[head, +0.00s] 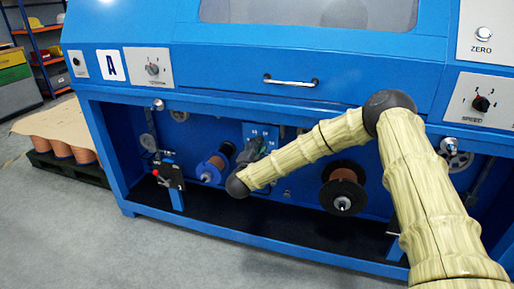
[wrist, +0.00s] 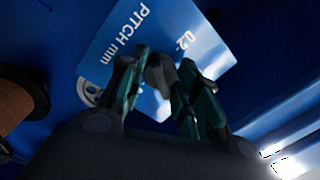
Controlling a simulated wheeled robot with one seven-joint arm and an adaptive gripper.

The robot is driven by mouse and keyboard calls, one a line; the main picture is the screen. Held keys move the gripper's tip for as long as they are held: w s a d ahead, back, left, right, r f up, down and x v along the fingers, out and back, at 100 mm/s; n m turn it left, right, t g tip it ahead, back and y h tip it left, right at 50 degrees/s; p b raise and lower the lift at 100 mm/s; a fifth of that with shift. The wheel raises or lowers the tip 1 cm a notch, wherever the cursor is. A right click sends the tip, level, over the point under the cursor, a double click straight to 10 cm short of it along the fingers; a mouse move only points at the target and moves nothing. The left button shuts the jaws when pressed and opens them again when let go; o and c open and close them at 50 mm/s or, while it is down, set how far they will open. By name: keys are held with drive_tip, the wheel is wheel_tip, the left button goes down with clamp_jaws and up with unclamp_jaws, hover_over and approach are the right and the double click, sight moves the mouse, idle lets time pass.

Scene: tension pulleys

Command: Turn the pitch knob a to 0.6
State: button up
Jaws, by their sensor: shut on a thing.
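The pitch plate (wrist: 108,42) is a light blue panel marked "PITCH mm", with "0.2" readable near its right edge in the wrist view. The dark pitch knob (wrist: 160,76) sits on it between the two green-black fingers of my gripper (wrist: 159,69), which is shut on it. The fingers and shadow hide the knob's pointer and much of the scale, so its setting cannot be read. In the head view the plate (head: 268,130) is inside the machine's lower bay, and my gripper (head: 248,153) is in front of it, partly hidden by my arm.
A blue-flanged spool (head: 213,168) is left of the plate, and a black-flanged copper spool (head: 343,190) is to its right. A black bracket with a red knob (head: 168,174) stands at the bay's left. The blue cabinet (head: 230,70) overhangs the bay. The grey floor in front is clear.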

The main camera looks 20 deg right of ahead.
drive_tip(key=o, duration=1.1)
drive_tip(key=shift+c, duration=0.2)
drive_tip(key=v, duration=1.2)
drive_tip(key=shift+f, duration=0.1)
